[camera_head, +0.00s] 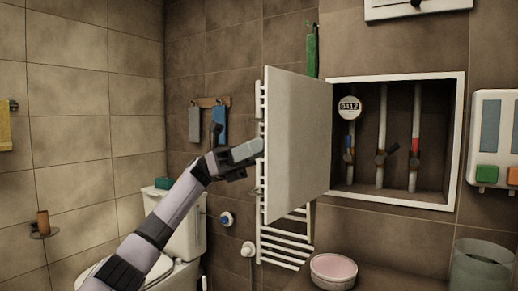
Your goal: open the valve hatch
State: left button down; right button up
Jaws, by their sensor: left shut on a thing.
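The valve hatch door (298,140) is a pale panel standing swung out to the left of a white-framed wall recess (460,135). Inside the recess are pipes with valves (380,158) and a round meter (349,107). My left gripper (248,151) is at the left side of the door, by its outer edge. It is shut on the hatch door, though the door hides its fingertips in part. My right gripper is not in view.
A white towel radiator (287,247) stands behind the door. A toilet (185,235) is at the lower left, behind my arm. A pink bowl (333,270) and a glass container (480,268) stand below the recess. A white dispenser (488,98) hangs at right.

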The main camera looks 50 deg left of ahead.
pick_arm(q)
jog(key=c, duration=0.9)
grip_release()
jog(key=shift+o, duration=0.2)
jog(key=v, duration=0.7)
jog(key=shift+a, duration=0.1)
